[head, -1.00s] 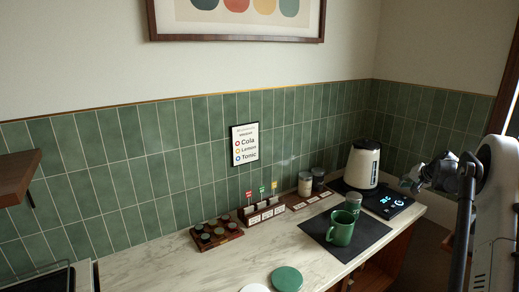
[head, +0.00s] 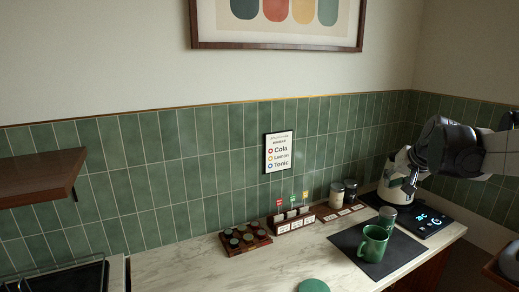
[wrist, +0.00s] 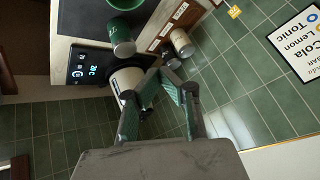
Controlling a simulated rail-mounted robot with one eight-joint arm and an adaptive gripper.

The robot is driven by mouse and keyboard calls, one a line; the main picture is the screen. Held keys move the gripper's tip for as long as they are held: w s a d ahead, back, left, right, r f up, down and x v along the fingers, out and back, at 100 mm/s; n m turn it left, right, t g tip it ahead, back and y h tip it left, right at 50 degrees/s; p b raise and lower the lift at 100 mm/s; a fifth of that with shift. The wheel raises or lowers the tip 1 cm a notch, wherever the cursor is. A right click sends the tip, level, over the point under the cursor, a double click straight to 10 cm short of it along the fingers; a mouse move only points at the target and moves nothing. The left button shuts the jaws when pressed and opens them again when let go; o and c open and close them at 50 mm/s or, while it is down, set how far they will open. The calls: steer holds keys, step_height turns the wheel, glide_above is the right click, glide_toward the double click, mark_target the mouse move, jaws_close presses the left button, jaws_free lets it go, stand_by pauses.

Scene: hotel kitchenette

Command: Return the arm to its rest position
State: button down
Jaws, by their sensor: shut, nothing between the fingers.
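My gripper (head: 402,163) is at the right of the head view, raised in front of the upper part of the white kettle (head: 395,192) and hiding much of it. In the wrist view my gripper (wrist: 158,82) has its two fingers drawn together, with nothing held between them. Part of the kettle (wrist: 124,78) shows behind the fingers there. My arm (head: 470,150) reaches in from the right edge of the head view. I cannot tell whether the gripper and the kettle touch.
The kettle stands by a black panel with a lit display (head: 425,220). Two jars, a labelled rack (head: 292,222) and a pod tray (head: 245,238) line the wall. A wooden shelf (head: 45,178) juts out left.

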steer(key=s+a+f+n, duration=0.1)
steer(key=s+a+f, duration=0.1)
steer(key=s+a, duration=0.4)
steer(key=s+a+f+n, duration=0.2)
steer(key=s+a, duration=0.4)
steer(key=s, duration=0.9)
steer(key=s+a+f+n, duration=0.1)
steer(key=s+a+f, duration=0.2)
steer(key=s+a, duration=0.3)
steer(key=s, duration=0.4)
steer(key=shift+s+a+f+n+h, duration=0.2)
steer(key=shift+s+f+n+h, duration=0.1)
steer(key=shift+s+f, duration=0.1)
